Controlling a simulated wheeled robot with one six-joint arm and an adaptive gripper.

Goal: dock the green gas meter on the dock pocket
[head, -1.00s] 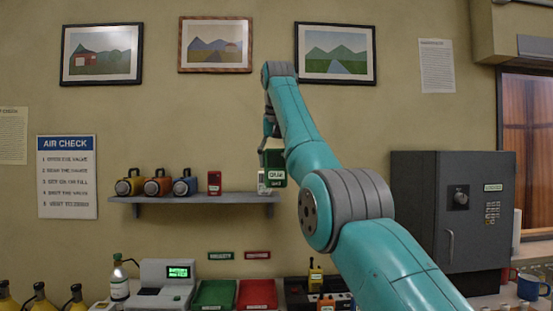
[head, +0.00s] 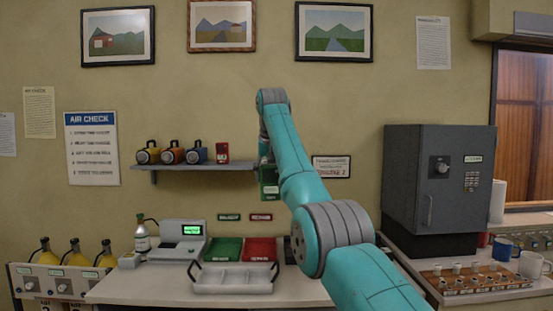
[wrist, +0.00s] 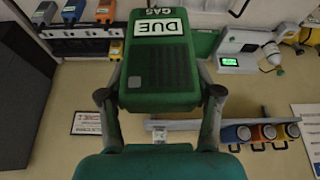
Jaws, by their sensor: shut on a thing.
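The green gas meter (wrist: 160,75) with a white "DUE GAS" label is between the fingers of my gripper (wrist: 160,94) in the wrist view, which looks upside down. My gripper is shut on its sides. In the head view the meter (head: 269,181) hangs in the air by the right end of the wall shelf, partly behind my arm. A console unit with a green lit screen (head: 182,236) stands on the counter; it also shows in the wrist view (wrist: 228,62). I cannot make out for sure which feature is the dock pocket.
The shelf (head: 205,166) holds yellow, orange and blue canisters and a red meter (head: 222,152). Green (head: 223,250) and red (head: 261,248) trays and a handled white tray (head: 233,279) lie on the counter. A rack with orange and blue devices (wrist: 74,10) shows in the wrist view. A grey cabinet (head: 436,180) stands right.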

